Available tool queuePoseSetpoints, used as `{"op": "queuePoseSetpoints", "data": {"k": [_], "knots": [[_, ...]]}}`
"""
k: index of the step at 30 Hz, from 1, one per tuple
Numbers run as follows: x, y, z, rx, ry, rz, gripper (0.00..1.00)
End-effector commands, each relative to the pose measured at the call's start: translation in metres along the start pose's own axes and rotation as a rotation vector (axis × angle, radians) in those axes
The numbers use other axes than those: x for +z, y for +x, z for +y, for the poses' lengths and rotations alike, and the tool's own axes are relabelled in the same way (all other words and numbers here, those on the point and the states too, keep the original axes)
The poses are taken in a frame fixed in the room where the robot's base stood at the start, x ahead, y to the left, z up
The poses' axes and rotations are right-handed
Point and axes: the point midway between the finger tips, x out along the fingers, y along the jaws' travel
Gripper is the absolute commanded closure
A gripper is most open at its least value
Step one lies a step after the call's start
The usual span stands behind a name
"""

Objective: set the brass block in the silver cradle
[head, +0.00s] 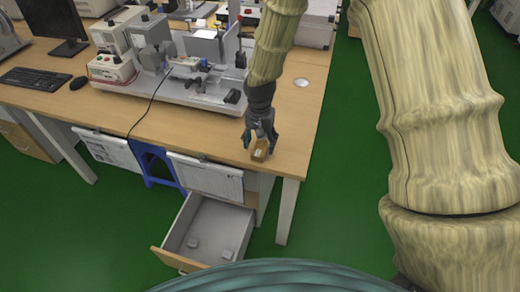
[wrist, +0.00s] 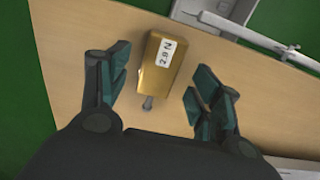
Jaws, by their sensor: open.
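The brass block (head: 260,151) lies on the wooden table near its front right corner. In the wrist view the brass block (wrist: 153,80) shows a white printed label on its upper face and a small grey stub at its near end. My gripper (head: 261,138) is just above the block, pointing down. In the wrist view my gripper (wrist: 156,72) is open, with one finger on each side of the block and visible gaps between. I cannot pick out the silver cradle with certainty; silvery metal parts (head: 190,62) sit on the test rig.
The test rig's grey base (head: 180,92) stands on the wooden table (head: 200,128), left of my gripper. A keyboard (head: 35,78) and mouse (head: 78,83) lie at far left. An open drawer (head: 230,220) juts out below the front edge. Bare tabletop surrounds the block.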

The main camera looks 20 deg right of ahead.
Motion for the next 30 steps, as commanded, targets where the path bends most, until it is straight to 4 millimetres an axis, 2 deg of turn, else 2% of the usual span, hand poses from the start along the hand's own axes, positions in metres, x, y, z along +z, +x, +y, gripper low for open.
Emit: {"op": "queuePoseSetpoints", "data": {"k": [6,16,26,30], "knots": [[-0.001,0.017,0.000,0.000,-0.002,0.001,0.36],[-0.001,0.020,0.000,0.000,-0.001,0.001,0.38],[-0.001,0.020,0.000,0.000,-0.001,0.001,0.98],[-0.001,0.020,0.000,-0.001,-0.001,0.002,1.00]]}}
